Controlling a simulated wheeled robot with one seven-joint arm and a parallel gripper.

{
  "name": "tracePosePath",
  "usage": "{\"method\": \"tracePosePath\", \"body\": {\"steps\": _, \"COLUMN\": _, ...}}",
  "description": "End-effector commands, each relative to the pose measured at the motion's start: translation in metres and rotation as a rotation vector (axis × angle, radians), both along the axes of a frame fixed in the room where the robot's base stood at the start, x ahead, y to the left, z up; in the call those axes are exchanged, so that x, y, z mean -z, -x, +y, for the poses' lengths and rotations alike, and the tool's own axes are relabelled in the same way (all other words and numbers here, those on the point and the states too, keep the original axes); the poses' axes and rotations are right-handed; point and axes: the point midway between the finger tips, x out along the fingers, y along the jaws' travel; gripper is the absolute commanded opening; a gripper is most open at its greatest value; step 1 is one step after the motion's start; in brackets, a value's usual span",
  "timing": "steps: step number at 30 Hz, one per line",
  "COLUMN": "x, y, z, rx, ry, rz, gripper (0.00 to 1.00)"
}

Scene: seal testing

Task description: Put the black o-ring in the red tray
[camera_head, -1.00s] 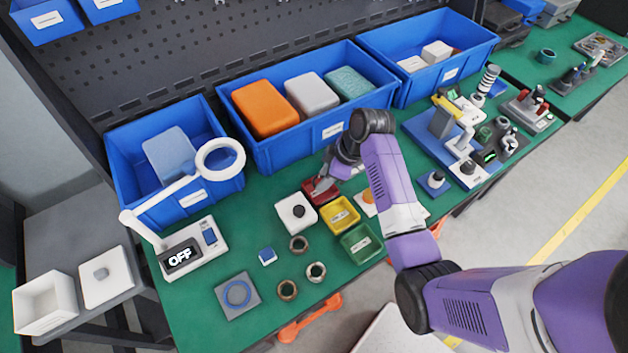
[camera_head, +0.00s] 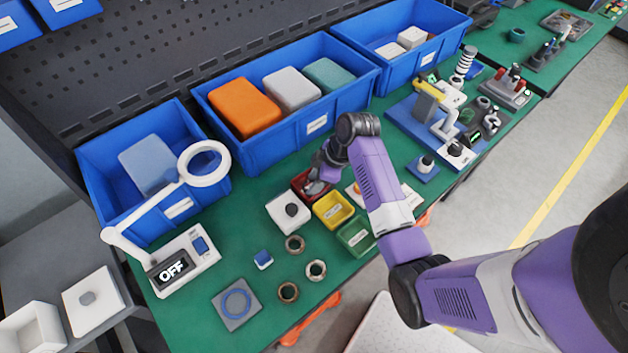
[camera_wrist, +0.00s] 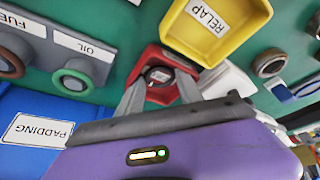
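The red tray (camera_head: 299,181) stands beside the yellow tray on the green bench, partly covered by my gripper (camera_head: 314,186) in the head view. In the wrist view the red tray (camera_wrist: 163,97) lies beyond my fingers. My gripper (camera_wrist: 160,82) reaches over or into it with its two fingers spread apart. A small dark ring (camera_wrist: 151,72), which looks like the black o-ring, shows inside the tray between the fingertips, around a pale label. It seems free of the fingers, though contact with the tray floor is hard to judge.
The yellow tray (camera_head: 342,220) and green tray (camera_head: 366,231) stand close beside. A white block with a black knob (camera_head: 279,205) is just left. Several metal rings lie nearer the front. Blue bins (camera_head: 263,156) line the back.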

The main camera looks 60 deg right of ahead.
Motion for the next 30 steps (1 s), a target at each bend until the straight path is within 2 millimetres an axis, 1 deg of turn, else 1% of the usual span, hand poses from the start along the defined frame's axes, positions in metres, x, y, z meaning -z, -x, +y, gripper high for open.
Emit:
{"method": "tracePosePath", "body": {"steps": 4, "x": -0.003, "y": 0.0, "z": 0.0, "rx": 0.0, "ry": 0.001, "rz": 0.0, "gripper": 0.48}}
{"method": "tracePosePath", "body": {"steps": 8, "x": -0.013, "y": 0.003, "z": -0.003, "rx": 0.001, "ry": 0.002, "rz": -0.002, "gripper": 0.48}}
{"method": "tracePosePath", "body": {"steps": 11, "x": -0.028, "y": 0.009, "z": -0.006, "rx": 0.001, "ry": 0.003, "rz": -0.004, "gripper": 0.48}}
{"method": "tracePosePath", "body": {"steps": 15, "x": -0.056, "y": 0.018, "z": -0.012, "rx": 0.001, "ry": 0.003, "rz": -0.005, "gripper": 0.48}}
{"method": "tracePosePath", "body": {"steps": 21, "x": -0.091, "y": 0.031, "z": -0.018, "rx": 0.002, "ry": 0.002, "rz": -0.004, "gripper": 0.48}}
{"method": "tracePosePath", "body": {"steps": 24, "x": -0.103, "y": 0.035, "z": -0.021, "rx": 0.001, "ry": 0.002, "rz": -0.002, "gripper": 0.48}}
{"method": "tracePosePath", "body": {"steps": 30, "x": -0.113, "y": 0.04, "z": -0.022, "rx": 0.0, "ry": 0.001, "rz": 0.0, "gripper": 0.48}}
